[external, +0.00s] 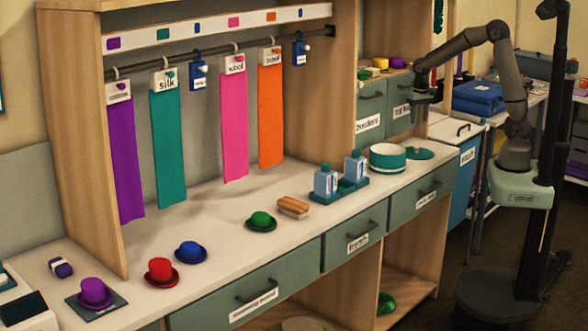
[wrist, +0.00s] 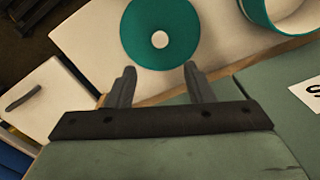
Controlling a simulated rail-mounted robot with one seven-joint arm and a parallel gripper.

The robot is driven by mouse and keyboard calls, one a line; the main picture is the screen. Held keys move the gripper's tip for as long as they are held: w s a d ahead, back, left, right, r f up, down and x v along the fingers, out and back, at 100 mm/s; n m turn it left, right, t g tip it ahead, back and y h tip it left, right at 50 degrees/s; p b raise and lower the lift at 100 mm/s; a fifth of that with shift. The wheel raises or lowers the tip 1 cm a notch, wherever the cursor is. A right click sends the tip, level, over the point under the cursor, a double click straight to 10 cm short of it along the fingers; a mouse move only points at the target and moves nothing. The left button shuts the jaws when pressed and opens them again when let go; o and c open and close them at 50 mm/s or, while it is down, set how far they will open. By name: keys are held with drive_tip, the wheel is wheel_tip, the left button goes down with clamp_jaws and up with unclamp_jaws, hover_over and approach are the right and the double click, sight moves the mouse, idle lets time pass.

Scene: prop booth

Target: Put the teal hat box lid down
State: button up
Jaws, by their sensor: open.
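The teal hat box lid (external: 421,153) lies flat on the right end of the white counter, just right of the round teal and cream hat box (external: 388,157). In the wrist view the lid (wrist: 145,38) is a teal disc with a pale round centre, and the hat box (wrist: 268,20) shows partly at the upper right. My gripper (external: 424,112) is above the lid, apart from it. In the wrist view its two fingers (wrist: 157,76) are spread with nothing between them.
Two blue bottles in a teal tray (external: 352,186) stand left of the hat box. A brush (external: 293,207) and several small hats lie farther left on the counter (external: 225,235). Shelves with drawers (external: 370,105) rise behind the lid. The counter's front edge is close to it.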

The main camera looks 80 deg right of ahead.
drive_tip(key=s+a+r+n, duration=0.1)
drive_tip(key=s+a+n, duration=0.9)
drive_tip(key=s, duration=0.8)
drive_tip(key=a, duration=0.3)
drive_tip(key=shift+s+a+r+n, duration=0.2)
drive_tip(key=shift+s+a+n, duration=0.1)
drive_tip(key=shift+n, duration=0.1)
